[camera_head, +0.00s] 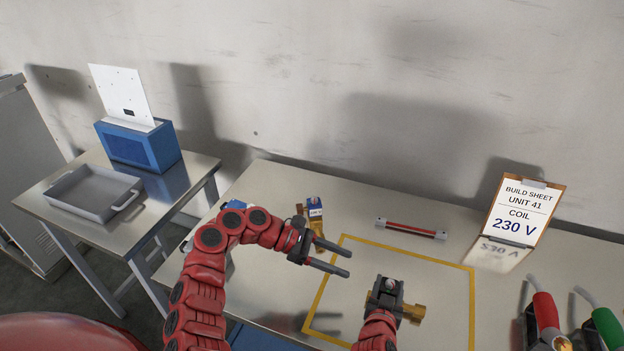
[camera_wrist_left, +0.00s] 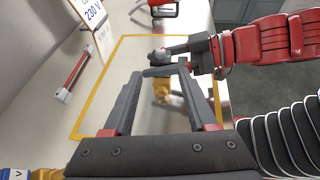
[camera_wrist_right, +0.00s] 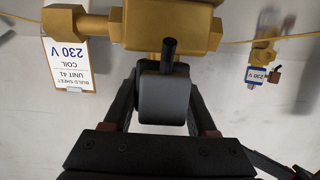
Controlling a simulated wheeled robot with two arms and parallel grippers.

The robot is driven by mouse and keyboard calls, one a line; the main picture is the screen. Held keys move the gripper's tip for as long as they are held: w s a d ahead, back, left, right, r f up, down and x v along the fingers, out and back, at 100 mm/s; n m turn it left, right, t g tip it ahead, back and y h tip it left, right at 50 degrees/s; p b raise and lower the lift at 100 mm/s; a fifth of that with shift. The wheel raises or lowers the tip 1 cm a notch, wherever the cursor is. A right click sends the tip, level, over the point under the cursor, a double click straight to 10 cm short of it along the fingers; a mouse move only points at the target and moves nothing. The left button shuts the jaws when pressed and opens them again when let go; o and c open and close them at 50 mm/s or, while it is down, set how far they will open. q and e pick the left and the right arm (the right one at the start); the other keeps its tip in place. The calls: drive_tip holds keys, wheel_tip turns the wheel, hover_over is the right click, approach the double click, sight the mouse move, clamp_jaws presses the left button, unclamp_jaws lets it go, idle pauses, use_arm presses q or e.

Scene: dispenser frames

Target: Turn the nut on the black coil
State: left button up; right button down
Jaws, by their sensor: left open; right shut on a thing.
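The black coil (camera_head: 383,301) sits on a brass valve body (camera_head: 412,312) inside the yellow outline on the bench. A small silvery nut (camera_head: 391,284) shows on top of the coil. My right gripper (camera_wrist_right: 165,105) is shut on the black coil, with a finger on each side; the brass body also shows in the right wrist view (camera_wrist_right: 165,28). My left gripper (camera_head: 347,262) is open and empty, to the left of the coil and apart from it. In the left wrist view, the coil is partly hidden by my right gripper. The nut is not clear in the right wrist view.
A brass valve with a blue, labelled coil (camera_head: 314,207) stands behind the outline. A build sheet (camera_head: 523,210) reads coil 230 V. Red (camera_head: 546,311) and green (camera_head: 607,326) handled tools stand at right. A tray (camera_head: 94,192) is on the side table.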

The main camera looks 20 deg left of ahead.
use_arm(q)
drive_tip(key=w+d+r+n+t+h, duration=0.1)
drive_tip(key=w+r+n+t+h, duration=0.15)
drive_tip(key=r, duration=0.35)
drive_tip(key=w+d+r+n+t+h, duration=0.1)
drive_tip(key=r+n+t+h, duration=0.25)
drive_tip(key=r, duration=0.25)
drive_tip(key=w+a+r+n+t+y, duration=0.1)
drive_tip(key=a+r+n+t+y, duration=0.1)
drive_tip(key=a+n+t, duration=0.3)
drive_tip(key=w+a+r+n+t+y, duration=0.2)
drive_tip(key=a+n+t+y, duration=0.3)
drive_tip(key=n+t, duration=0.4)
drive_tip(key=a+r+n, duration=0.1)
drive_tip(key=n, duration=0.4)
drive_tip(key=shift+a+t+y, duration=0.2)
drive_tip(key=shift+t+y, duration=0.1)
drive_tip(key=shift+t, duration=0.1)
